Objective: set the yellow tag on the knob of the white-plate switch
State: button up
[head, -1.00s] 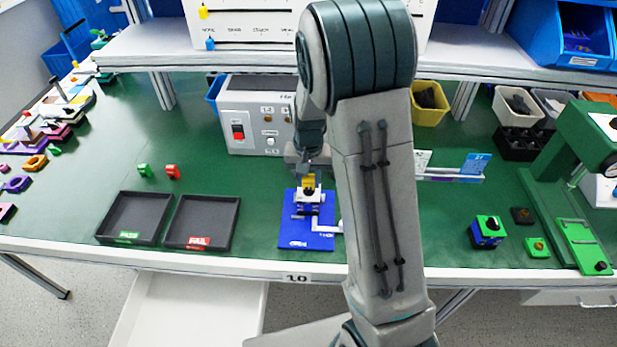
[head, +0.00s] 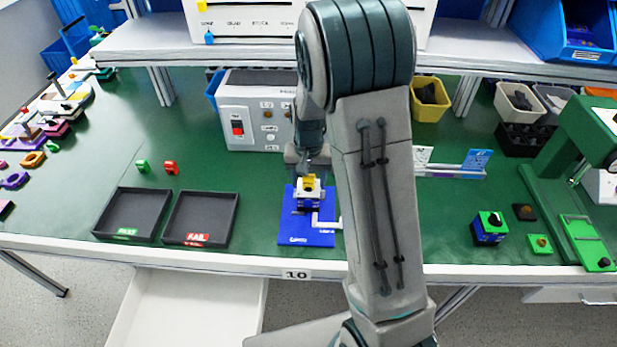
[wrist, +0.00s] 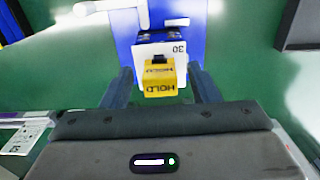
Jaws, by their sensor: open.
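The yellow tag (wrist: 160,79), lettered HOLD, sits over the middle of the white-plate switch (wrist: 180,49); it also shows in the head view (head: 310,181). The tag covers most of the knob, and a small dark part shows at its edge. I cannot tell how fully it is seated. The switch stands on a blue base (wrist: 122,33), which also shows in the head view (head: 305,236). My gripper (wrist: 161,72) is open, with one finger on each side of the tag and visible gaps between. In the head view my arm partly hides the gripper.
A white bent bar (head: 325,222) lies at the base's right. Two dark trays, PASS (head: 133,214) and FAIL (head: 201,218), lie to the left. A grey box with a red switch (head: 255,115) stands behind. Green table is clear between the trays and the base.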

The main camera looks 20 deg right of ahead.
jog(key=shift+r, duration=0.1)
notch_tip(320, 180, up, 14)
jog(key=shift+b, duration=0.4)
notch_tip(320, 180, up, 9)
jog(key=p, duration=0.7)
send_over(308, 177)
jog(key=shift+f, duration=0.2)
